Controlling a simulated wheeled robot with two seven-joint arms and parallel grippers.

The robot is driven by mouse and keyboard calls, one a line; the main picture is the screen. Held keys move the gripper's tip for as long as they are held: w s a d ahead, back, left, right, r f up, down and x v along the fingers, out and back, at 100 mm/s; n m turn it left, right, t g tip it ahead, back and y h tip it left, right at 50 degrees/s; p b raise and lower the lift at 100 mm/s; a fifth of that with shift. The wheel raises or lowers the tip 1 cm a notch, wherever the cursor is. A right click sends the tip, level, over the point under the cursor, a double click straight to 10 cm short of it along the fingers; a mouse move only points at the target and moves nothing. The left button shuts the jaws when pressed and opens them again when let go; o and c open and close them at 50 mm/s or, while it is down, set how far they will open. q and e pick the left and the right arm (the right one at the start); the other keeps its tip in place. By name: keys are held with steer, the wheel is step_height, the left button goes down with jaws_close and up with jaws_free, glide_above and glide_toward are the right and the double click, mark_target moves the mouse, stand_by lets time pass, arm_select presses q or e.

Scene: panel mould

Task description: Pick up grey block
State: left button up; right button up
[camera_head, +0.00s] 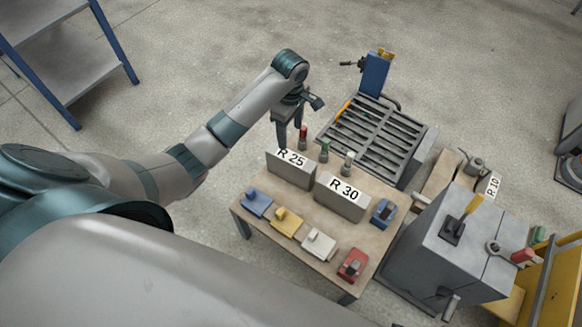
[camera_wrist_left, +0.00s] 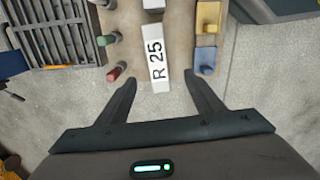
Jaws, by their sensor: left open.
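Two grey blocks with white labels stand on the wooden table. One reads R 25 (camera_head: 291,172) and the other, nearer the table's middle, reads R 30 (camera_head: 342,201). My left gripper (camera_head: 289,132) points down beyond the R 25 block, near the table's far left corner. In the left wrist view, the open fingers of the left gripper (camera_wrist_left: 160,82) lie either side of the near end of the R 25 block (camera_wrist_left: 159,87). Nothing is between the fingertips except that end in the picture; I cannot tell their height above it. My right gripper is out of view.
Red (camera_head: 303,133), green (camera_head: 324,150) and white (camera_head: 348,162) handled pieces stand behind the blocks. Blue (camera_head: 257,202), yellow (camera_head: 288,221), white (camera_head: 319,243) and red (camera_head: 353,265) pieces line the front. A slatted metal rack (camera_head: 378,135) stands behind; a grey machine (camera_head: 455,250) stands right.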

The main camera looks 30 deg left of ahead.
arm_select(q)
steer(key=b, duration=0.1)
glide_above(291, 157)
steer(key=f, duration=1)
steer(key=shift+s+d, duration=0.1)
steer(key=shift+s, duration=0.3)
steer(key=shift+f, duration=0.55)
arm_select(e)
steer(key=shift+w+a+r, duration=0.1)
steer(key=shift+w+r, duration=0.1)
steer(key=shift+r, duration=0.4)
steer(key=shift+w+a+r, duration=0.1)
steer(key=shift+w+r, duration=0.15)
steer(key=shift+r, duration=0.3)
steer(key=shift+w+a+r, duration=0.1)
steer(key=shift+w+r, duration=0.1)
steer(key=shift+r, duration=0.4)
arm_select(q)
steer(key=shift+f, duration=0.1)
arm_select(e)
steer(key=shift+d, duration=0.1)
